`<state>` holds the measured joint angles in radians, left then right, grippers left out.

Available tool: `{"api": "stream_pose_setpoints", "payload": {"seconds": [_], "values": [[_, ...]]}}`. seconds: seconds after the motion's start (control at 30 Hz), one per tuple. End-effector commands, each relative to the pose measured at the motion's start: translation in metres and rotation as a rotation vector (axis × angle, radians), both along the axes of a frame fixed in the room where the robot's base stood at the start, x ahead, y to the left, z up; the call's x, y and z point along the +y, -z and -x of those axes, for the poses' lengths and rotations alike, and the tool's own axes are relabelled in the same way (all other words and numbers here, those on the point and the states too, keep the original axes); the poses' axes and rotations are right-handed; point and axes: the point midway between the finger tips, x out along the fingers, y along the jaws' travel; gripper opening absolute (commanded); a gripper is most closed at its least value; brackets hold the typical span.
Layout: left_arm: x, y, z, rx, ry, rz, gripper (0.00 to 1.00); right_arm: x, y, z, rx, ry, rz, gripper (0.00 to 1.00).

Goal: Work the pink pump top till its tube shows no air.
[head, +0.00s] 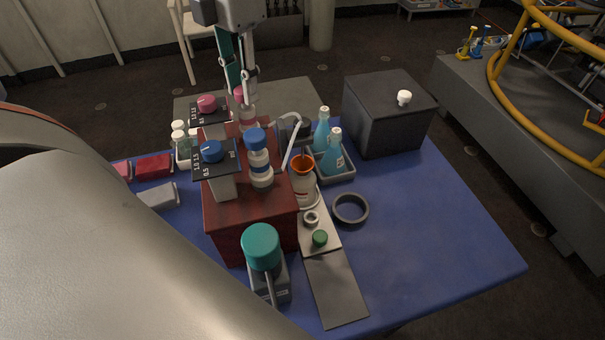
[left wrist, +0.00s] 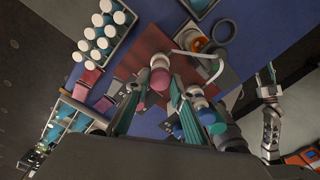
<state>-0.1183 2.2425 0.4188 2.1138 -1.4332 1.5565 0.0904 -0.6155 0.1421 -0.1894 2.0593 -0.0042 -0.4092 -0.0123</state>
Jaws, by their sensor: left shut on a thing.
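The pink pump top (head: 240,93) sits on a white bottle-like body (head: 247,117) at the back of the red-brown block (head: 250,235). It also shows between my fingers in the left wrist view (left wrist: 160,77). My left gripper (head: 240,82) reaches down from above and is shut on the pink pump top. A pale tube (head: 291,116) arcs from the pump side and comes down near the orange funnel (head: 303,163). Whether the tube holds air is too small to tell. My right gripper (left wrist: 265,76) shows only at the right of the left wrist view, apart from the pump; its jaw opening is unclear.
A blue-capped pump (head: 258,150) stands in front of the pink one. A pink dial (head: 207,103) and a blue dial (head: 211,150) sit on dark scale plates. A teal-topped device (head: 261,248) stands at the front. The blue table (head: 430,235) is clear at right.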

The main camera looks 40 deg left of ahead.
Motion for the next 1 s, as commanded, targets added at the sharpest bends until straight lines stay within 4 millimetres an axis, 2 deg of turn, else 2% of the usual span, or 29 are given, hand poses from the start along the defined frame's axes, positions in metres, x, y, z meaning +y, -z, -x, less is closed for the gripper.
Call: {"api": "stream_pose_setpoints", "payload": {"seconds": [1.0], "values": [[0.0, -0.021, -0.001, -0.003, 0.0, -0.001, 0.09, 0.0, -0.01, -0.005, -0.015, 0.0, 0.0, 0.4]]}}
